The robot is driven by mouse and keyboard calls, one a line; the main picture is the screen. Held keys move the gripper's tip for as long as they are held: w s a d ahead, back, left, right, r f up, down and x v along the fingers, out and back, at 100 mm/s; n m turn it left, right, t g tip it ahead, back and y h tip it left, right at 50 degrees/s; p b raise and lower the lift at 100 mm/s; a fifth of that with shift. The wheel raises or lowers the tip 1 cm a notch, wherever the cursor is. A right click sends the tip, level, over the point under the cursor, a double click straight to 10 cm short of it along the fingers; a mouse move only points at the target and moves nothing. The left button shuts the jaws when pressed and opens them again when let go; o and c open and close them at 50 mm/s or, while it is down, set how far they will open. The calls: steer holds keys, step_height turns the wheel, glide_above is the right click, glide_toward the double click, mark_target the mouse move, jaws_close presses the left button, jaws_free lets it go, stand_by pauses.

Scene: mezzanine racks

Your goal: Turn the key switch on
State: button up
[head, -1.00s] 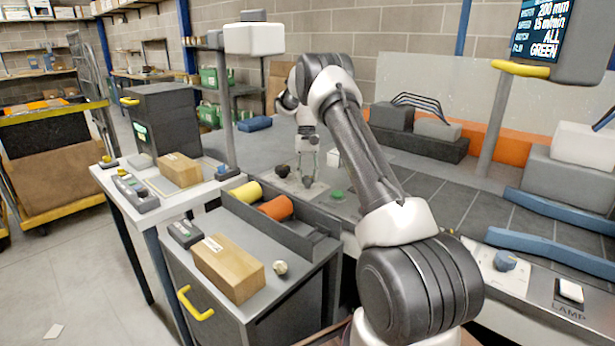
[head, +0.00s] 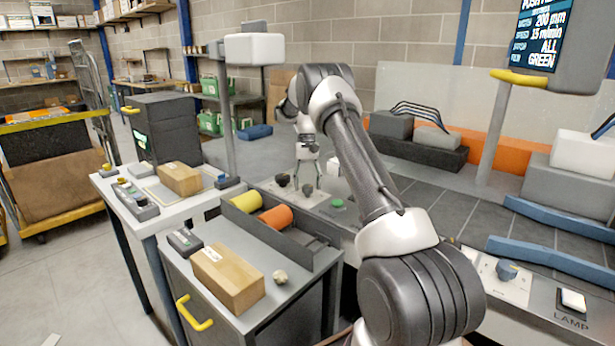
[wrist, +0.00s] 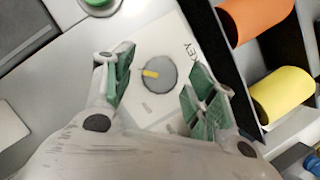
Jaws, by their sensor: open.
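The exact height above the plate is hard to tell.
A green button (head: 337,203) and a dark knob (head: 282,180) flank the switch. A grey bin with a yellow roll (head: 244,195) and an orange roll (head: 275,217) stands close by. A screen post rises at right; a lamp switch (head: 573,300) is front right.

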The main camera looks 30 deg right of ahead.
steer(key=v, duration=1.1)
steer(key=shift+r, duration=0.3)
steer(key=shift+w, duration=0.15)
steer(key=shift+n+t, duration=0.3)
steer(key=shift+n, duration=0.2)
steer(key=f, duration=0.7)
steer(key=shift+s+d, duration=0.15)
steer(key=shift+s, duration=0.15)
steer(key=s+a+r+n+t, duration=0.1)
steer(key=s+a+r, duration=0.3)
steer(key=s, duration=1.1)
steer(key=s+a+r+n+t+h, duration=0.1)
steer(key=s+a+r+t, duration=0.3)
steer(key=s, duration=1)
steer(key=s+a+r+n+t+h, duration=0.1)
steer(key=s+a+r, duration=0.3)
steer(key=s+r, duration=0.5)
steer(key=s+n+t, duration=0.1)
steer(key=s, duration=0.5)
steer(key=shift+s+a+t, duration=0.2)
steer(key=shift+s+t, duration=0.1)
steer(key=shift+t, duration=0.1)
